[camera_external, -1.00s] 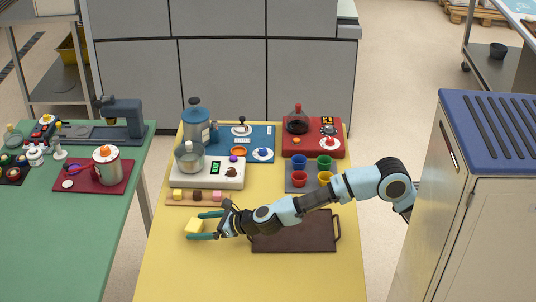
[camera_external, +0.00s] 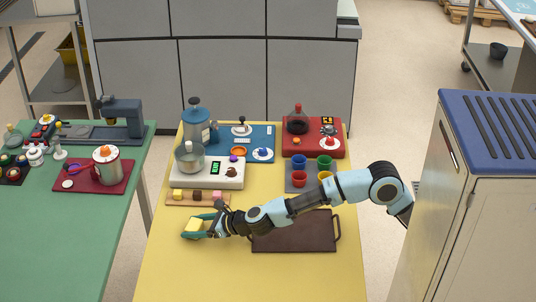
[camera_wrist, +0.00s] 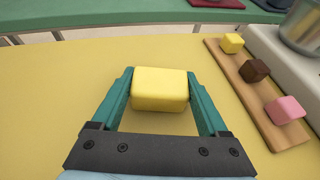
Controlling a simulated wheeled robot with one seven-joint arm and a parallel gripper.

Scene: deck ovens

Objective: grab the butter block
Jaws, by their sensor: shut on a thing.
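The butter block (camera_external: 194,226) is a yellow block at the left part of the yellow table (camera_external: 215,278). My gripper (camera_external: 195,227) reaches in from the right and its green fingers are shut on the block, one on each side. In the wrist view the butter block (camera_wrist: 160,89) sits between the two fingertips (camera_wrist: 159,88), with both fingers touching its sides. I cannot tell whether the block rests on the table or is slightly lifted.
A wooden board (camera_external: 184,202) with small yellow, brown and pink cubes lies just behind the block. A brown tray (camera_external: 293,232) lies under my arm to the right. A white scale (camera_external: 222,178) with a pot stands behind the board. The table front is clear.

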